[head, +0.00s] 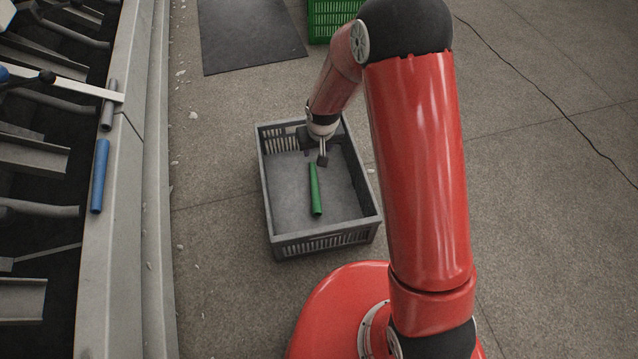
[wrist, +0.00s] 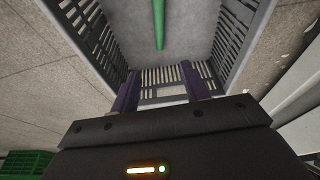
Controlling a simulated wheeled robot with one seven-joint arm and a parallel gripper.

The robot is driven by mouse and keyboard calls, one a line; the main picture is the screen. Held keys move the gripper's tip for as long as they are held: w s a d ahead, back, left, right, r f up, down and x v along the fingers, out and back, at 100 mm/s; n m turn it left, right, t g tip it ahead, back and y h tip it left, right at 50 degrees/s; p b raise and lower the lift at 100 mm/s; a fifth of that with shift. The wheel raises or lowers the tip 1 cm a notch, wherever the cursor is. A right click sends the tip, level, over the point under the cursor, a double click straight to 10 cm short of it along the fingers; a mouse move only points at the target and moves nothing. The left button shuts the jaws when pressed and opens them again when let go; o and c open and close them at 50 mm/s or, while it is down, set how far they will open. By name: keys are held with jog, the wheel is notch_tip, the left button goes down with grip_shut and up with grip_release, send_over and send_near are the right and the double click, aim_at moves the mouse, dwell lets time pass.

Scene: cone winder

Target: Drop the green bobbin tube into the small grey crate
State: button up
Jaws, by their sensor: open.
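The green bobbin tube (head: 315,190) lies on the floor of the small grey crate (head: 320,239), roughly lengthwise. It also shows in the wrist view (wrist: 159,22), with its end pointing toward my gripper. The crate has slatted walls, and one wall shows in the wrist view (wrist: 215,82). My gripper (head: 322,158) is over the far part of the crate, by the far end of the tube. In the wrist view my gripper's two fingers (wrist: 160,88) are apart with nothing between them. The tube appears clear of the fingers.
A machine ledge on the left holds a blue tube (head: 100,176) and a grey tube (head: 109,105). A dark mat (head: 250,35) and a green crate (head: 330,18) are at the back. A black cable (head: 540,90) runs across the floor at right. The floor left of the crate is mostly clear.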

jog(key=p+v, duration=0.1)
jog(key=v, duration=0.6)
jog(key=shift+r, duration=0.35)
jog(key=shift+s+p, duration=0.1)
jog(key=shift+p, duration=0.2)
jog(key=s+d+r+p, duration=0.1)
jog(key=d+r, duration=0.2)
jog(key=r, duration=0.3)
jog(key=s+d+r+p, duration=0.2)
jog(key=r, duration=0.5)
jog(key=s+d+r+m+t+p, duration=0.1)
jog(key=s+d+r+p, duration=0.2)
jog(key=s+r, duration=0.7)
jog(key=s+d+r+m+t+p, duration=0.1)
jog(key=s+d+r+m+p, duration=0.1)
jog(key=s+d+r+p, duration=0.2)
jog(key=s+d+r, duration=0.3)
jog(key=s+r, duration=0.3)
jog(key=s, duration=0.1)
jog(key=shift+s+r+t+h, duration=0.3)
jog(key=shift+s+h, duration=0.05)
jog(key=shift+h, duration=0.05)
